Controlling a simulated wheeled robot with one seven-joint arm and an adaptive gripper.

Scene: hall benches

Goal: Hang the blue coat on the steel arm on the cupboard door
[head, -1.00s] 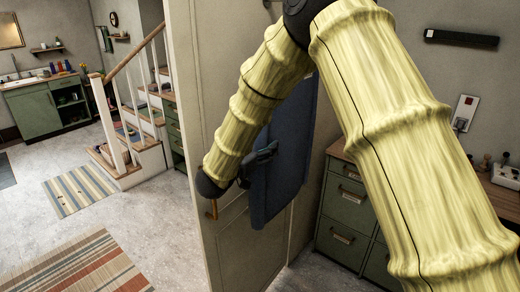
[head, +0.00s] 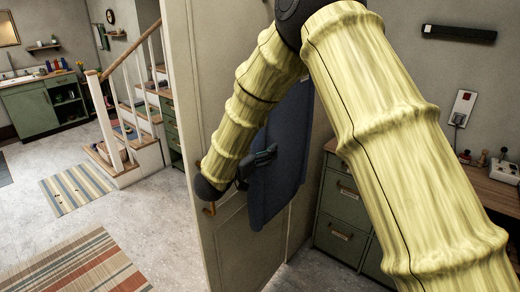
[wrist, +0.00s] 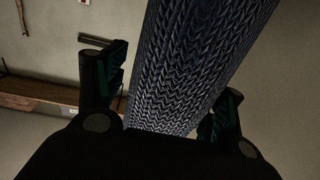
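The blue coat (head: 284,160) hangs down in front of the cupboard door (head: 245,245), over its right part. Its upper end is hidden behind my arm. My gripper (head: 264,159) is at the coat's left edge, above the door's brass handle (head: 209,209). In the wrist view the coat (wrist: 195,65) shows as a thick dark blue knit, running up and right between the two fingers of my gripper (wrist: 168,85). The fingers stand wide apart, one on each side, and the coat moves with them. I cannot make out the steel arm.
Green drawer cabinets (head: 340,236) stand close to the right of the door. A wooden worktop (head: 485,185) is farther right, below a dark wall bar (head: 459,34). Stairs (head: 140,150) rise behind the door at left. The floor at left is open, with a striped rug (head: 85,265).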

